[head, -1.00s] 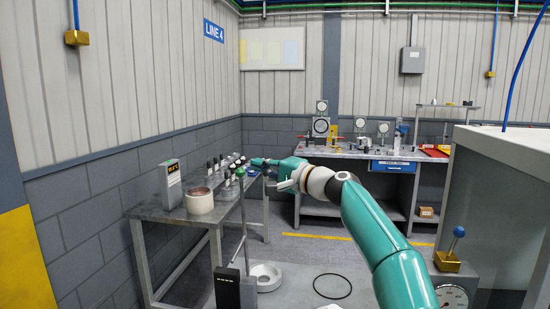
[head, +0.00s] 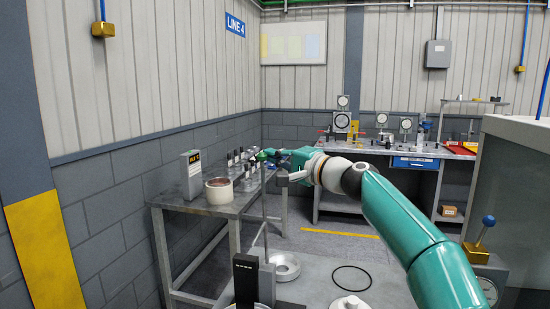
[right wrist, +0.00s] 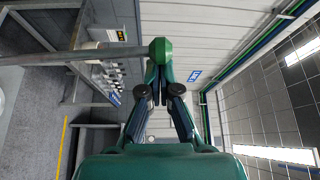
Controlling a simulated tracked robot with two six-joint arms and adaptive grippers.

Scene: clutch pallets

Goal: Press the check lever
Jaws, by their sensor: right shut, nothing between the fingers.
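A lever with a green knob (head: 261,157) on a long thin rod rises from a black base (head: 245,280) in front of the steel table. My right gripper (head: 272,154) is at the knob's height, its fingers shut and empty. In the right wrist view the green knob (right wrist: 160,50) lies just beyond my fingertips (right wrist: 156,72); I cannot tell whether they touch. A second lever with a blue knob (head: 489,220) stands on a gauge box at the right. No label shows which is the check lever. My left gripper is out of view.
The steel table (head: 215,210) at left carries a pale cylinder (head: 219,191), a display box (head: 191,175) and several small dark-topped parts. A workbench (head: 375,150) with gauges is at the back. A metal ring part (head: 285,266) and a black ring (head: 352,278) lie low in front.

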